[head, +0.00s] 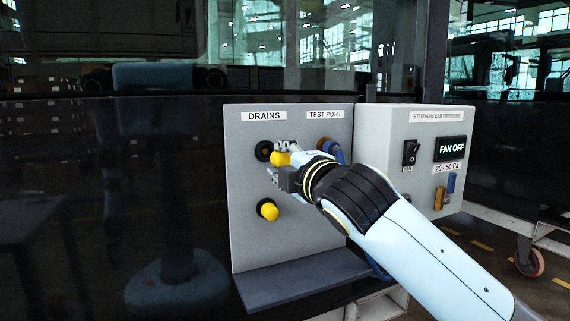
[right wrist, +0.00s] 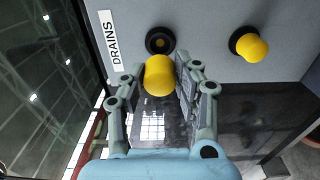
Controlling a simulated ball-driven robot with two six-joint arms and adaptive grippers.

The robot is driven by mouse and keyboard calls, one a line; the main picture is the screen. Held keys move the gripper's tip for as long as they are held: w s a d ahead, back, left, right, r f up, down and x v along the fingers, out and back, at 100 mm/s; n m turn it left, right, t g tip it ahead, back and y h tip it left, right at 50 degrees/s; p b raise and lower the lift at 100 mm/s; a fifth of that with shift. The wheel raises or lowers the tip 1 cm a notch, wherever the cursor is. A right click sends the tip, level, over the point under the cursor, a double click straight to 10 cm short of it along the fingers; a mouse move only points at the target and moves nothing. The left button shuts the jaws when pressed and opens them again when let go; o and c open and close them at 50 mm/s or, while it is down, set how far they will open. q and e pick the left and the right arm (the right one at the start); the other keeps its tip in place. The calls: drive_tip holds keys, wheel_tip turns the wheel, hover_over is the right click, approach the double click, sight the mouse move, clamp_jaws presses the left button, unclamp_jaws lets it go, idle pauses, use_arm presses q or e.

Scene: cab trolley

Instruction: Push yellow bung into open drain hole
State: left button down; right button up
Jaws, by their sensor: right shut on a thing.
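The yellow bung (head: 280,159) is held between the fingers of my right gripper (head: 283,160). In the right wrist view the bung (right wrist: 159,76) sits between the two fingertips (right wrist: 160,82). The open drain hole (head: 263,151) is a black ring on the grey panel under the DRAINS label. It also shows in the right wrist view (right wrist: 160,41), just beyond the bung. The bung is apart from the hole, to its right in the head view. My left gripper is out of view.
A second yellow bung (head: 268,210) sits in the lower drain. The test port (head: 327,145) with a blue fitting is to the right, partly behind my arm. A dark shelf (head: 300,279) juts out below the panel. A control box (head: 425,150) reads FAN OFF.

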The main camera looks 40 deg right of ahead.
drive_tip(key=shift+b+x, duration=0.8)
drive_tip(key=shift+x, duration=1.9)
drive_tip(key=shift+p, duration=0.45)
drive_tip(key=shift+s+p, duration=0.1)
drive_tip(key=shift+p, duration=0.3)
drive_tip(key=shift+p, duration=0.35)
